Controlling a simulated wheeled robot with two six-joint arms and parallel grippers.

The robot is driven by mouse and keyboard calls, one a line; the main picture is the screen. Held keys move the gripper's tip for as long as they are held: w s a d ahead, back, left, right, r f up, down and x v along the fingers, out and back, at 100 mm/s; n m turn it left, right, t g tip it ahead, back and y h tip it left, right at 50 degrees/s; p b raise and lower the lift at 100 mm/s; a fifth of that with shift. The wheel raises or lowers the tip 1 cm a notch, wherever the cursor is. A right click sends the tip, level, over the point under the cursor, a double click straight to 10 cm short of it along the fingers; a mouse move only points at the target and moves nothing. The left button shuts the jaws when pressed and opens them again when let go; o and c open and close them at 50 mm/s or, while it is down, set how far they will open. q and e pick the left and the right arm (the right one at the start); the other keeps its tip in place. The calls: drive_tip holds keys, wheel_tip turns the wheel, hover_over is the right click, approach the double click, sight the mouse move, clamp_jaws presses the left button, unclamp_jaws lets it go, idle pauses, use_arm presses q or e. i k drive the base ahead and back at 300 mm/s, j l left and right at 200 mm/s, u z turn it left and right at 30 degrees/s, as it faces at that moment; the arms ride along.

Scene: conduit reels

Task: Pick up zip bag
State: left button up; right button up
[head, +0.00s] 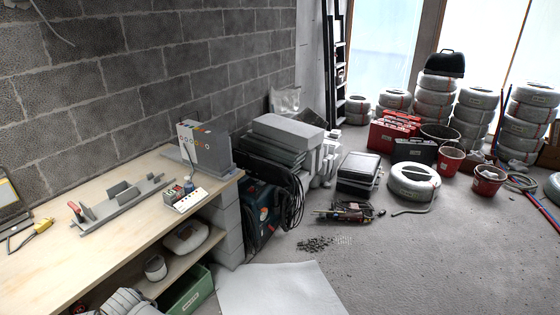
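I cannot make out a zip bag for certain. A crumpled, translucent plastic piece (286,101) sits against the wall behind the stack of grey slabs; I cannot tell whether it is the zip bag. Neither of my grippers shows in the head view.
A wooden workbench (95,220) runs along the block wall at left, holding a grey rail fixture (122,203) and a binder rack (200,147). A green crate (187,292) sits below. Black cases (358,172), conduit reels (414,181) and red buckets (487,180) stand right. The front-right floor is clear.

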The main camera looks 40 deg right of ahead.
sight(274, 173)
drive_tip(key=z, duration=1.15)
drive_tip(key=i+l, duration=0.2)
drive_tip(key=i, duration=0.25)
drive_tip(key=i+l, duration=0.25)
drive_tip(key=i, duration=0.2)
drive_tip(key=i+l, duration=0.25)
drive_tip(key=i, duration=0.2)
drive_tip(key=i+l, duration=0.2)
drive_tip(key=i, duration=0.2)
drive_tip(key=i+l+z, duration=0.1)
drive_tip(key=i, duration=0.35)
drive_tip(key=i+l, duration=0.3)
drive_tip(key=i, duration=0.15)
drive_tip(key=i+j, duration=0.25)
drive_tip(key=i, duration=0.15)
